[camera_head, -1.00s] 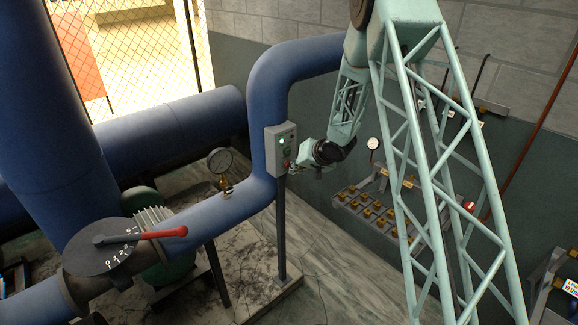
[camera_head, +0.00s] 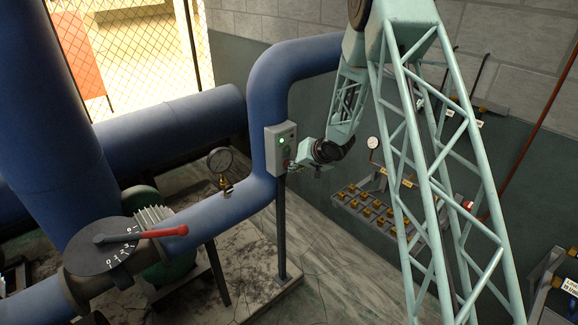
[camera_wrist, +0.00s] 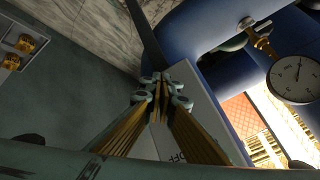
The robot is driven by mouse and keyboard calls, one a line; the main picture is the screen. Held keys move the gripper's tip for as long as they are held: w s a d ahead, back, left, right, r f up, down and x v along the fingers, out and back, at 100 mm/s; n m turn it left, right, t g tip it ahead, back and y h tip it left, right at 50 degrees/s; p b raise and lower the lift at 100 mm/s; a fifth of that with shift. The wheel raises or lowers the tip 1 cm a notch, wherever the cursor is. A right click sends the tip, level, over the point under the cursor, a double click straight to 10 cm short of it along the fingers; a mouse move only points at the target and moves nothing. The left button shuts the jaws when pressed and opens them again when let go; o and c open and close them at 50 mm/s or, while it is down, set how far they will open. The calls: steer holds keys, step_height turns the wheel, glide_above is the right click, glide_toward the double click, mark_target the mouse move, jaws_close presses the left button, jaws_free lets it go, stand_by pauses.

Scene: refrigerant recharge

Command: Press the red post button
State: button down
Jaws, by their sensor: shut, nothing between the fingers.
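The grey control box (camera_head: 282,150) stands on a dark post beside the blue pipe, with a lit green light (camera_head: 282,141) on its face. The red button is not clearly visible; my gripper (camera_head: 291,166) covers the lower front of the box. My gripper is shut and empty, its tip at or very near the box face; contact cannot be told. In the wrist view the closed fingertips (camera_wrist: 162,82) lie in front of the pale box panel (camera_wrist: 205,105), which carries partly hidden dark lettering.
A pressure gauge (camera_head: 220,161) sits on the blue pipe (camera_head: 268,95) left of the box and also shows in the wrist view (camera_wrist: 294,78). A dial with a red lever (camera_head: 165,232) is at lower left. A rack with brass fittings (camera_head: 370,208) stands right of the gripper.

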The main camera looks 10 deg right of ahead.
steer(key=shift+w+a, duration=0.2)
steer(key=shift+w, duration=0.1)
stand_by(0.7)
steer(key=shift+s+d, duration=0.1)
steer(key=shift+s, duration=0.05)
stand_by(0.3)
steer(key=shift+s+d, duration=0.35)
steer(key=shift+s, duration=0.3)
stand_by(0.3)
steer(key=shift+s+d, duration=0.45)
steer(key=shift+s, duration=0.25)
steer(key=shift+s+d, duration=0.45)
steer(key=shift+s, duration=0.3)
steer(key=shift+s+d, duration=0.45)
steer(key=shift+s, duration=0.25)
steer(key=shift+r, duration=0.1)
